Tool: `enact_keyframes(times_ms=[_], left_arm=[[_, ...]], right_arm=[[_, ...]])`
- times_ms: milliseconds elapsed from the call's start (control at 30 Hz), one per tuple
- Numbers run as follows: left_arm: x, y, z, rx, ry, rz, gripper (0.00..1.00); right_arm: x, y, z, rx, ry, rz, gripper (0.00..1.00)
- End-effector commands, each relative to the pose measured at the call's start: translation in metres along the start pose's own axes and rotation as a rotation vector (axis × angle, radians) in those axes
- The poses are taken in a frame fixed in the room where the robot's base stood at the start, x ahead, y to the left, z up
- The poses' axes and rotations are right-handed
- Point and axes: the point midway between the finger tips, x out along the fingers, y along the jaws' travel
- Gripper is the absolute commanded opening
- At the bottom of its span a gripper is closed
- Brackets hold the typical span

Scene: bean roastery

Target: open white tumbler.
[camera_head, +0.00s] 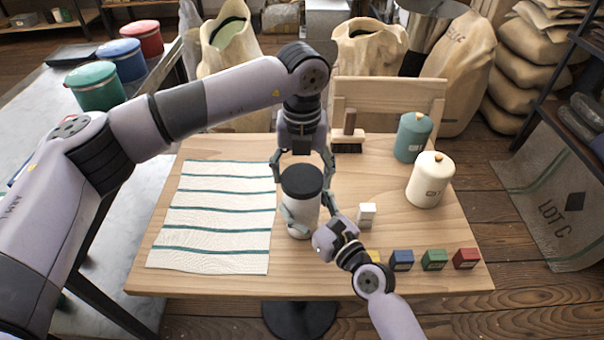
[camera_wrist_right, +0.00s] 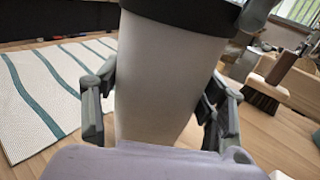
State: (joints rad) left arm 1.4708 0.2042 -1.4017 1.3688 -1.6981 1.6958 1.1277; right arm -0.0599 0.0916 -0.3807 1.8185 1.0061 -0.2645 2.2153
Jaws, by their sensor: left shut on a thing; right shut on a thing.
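The white tumbler (camera_head: 300,212) stands upright on the wooden table, with its black lid (camera_head: 302,181) on top. My left gripper (camera_head: 302,172) comes down from above and is shut on the black lid, a finger on each side. My right gripper (camera_head: 302,222) reaches in from the front right and is shut on the tumbler's white body. In the right wrist view the white body (camera_wrist_right: 165,80) fills the middle between the two fingers, and part of the black lid (camera_wrist_right: 200,14) shows at the top edge.
A striped cloth (camera_head: 218,215) lies left of the tumbler. A small white box (camera_head: 366,215), a brush (camera_head: 348,140), a teal canister (camera_head: 412,137) and a cream canister (camera_head: 430,180) stand to the right. Several small coloured boxes (camera_head: 434,260) line the front right edge.

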Motion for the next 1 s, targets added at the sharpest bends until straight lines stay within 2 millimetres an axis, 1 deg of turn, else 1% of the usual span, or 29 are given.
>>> enact_keyframes(times_ms=[400, 800, 867, 1000], left_arm=[[-0.015, 0.0, 0.0, 0.0, 0.0, -0.001, 0.39], [-0.018, 0.0, 0.0, 0.0, 0.0, -0.001, 0.39], [-0.021, 0.0, 0.0, 0.0, -0.001, -0.001, 0.39], [-0.038, 0.0, 0.001, 0.0, -0.003, 0.0, 0.39]], right_arm=[[0.0, 0.0, 0.0, -0.001, 0.0, 0.0, 0.0], [0.0, 0.0, 0.0, 0.0, 0.0, 0.0, 0.0], [0.0, 0.0, 0.0, 0.0, 0.0, 0.0, 0.0], [0.0, 0.0, 0.0, -0.001, 0.0, 0.0, 0.0]])
